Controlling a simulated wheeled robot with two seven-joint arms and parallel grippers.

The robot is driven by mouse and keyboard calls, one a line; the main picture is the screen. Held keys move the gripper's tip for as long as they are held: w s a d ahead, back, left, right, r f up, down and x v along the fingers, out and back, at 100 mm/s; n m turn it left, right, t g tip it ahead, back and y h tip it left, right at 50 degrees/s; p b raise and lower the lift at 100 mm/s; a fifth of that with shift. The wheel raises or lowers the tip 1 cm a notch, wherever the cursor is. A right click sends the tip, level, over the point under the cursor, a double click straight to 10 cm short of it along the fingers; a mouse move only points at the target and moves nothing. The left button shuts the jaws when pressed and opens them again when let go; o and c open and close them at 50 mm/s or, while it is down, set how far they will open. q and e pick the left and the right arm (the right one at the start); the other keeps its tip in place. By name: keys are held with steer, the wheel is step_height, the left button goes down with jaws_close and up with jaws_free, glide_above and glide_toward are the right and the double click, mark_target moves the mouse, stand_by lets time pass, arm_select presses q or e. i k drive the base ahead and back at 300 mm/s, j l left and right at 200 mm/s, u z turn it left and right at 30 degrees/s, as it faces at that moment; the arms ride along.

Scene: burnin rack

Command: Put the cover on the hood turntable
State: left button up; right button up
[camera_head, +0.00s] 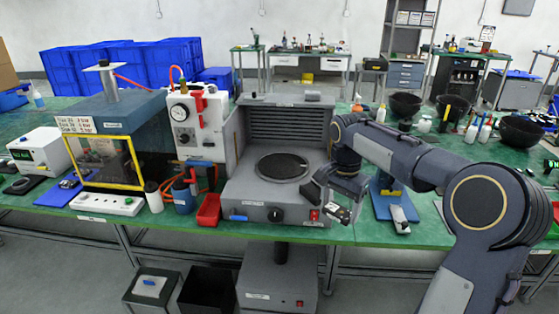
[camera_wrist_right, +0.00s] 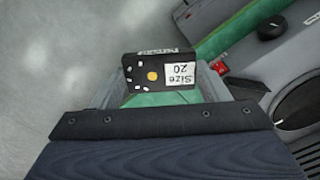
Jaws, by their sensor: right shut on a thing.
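The hood turntable is a dark round disc (camera_head: 283,167) set in the top of a grey unit with a louvred back wall; its disc is bare. Part of it also shows at the right edge of the wrist view (camera_wrist_right: 305,98). My right gripper (camera_head: 338,203) is in front of the unit's right corner, to the right of the disc. It is shut on a small black block (camera_wrist_right: 151,87) with a white "Size 20" label and an orange dot. I cannot tell whether this block is the cover. No separate cover is clearly identifiable. My left gripper is not in view.
A blue stand (camera_head: 384,207) is right of the gripper. Black bowls (camera_head: 406,104) are behind the arm. The table's front edge is close to the gripper.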

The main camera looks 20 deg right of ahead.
mark_target(282, 165)
steer(key=i, duration=1.35)
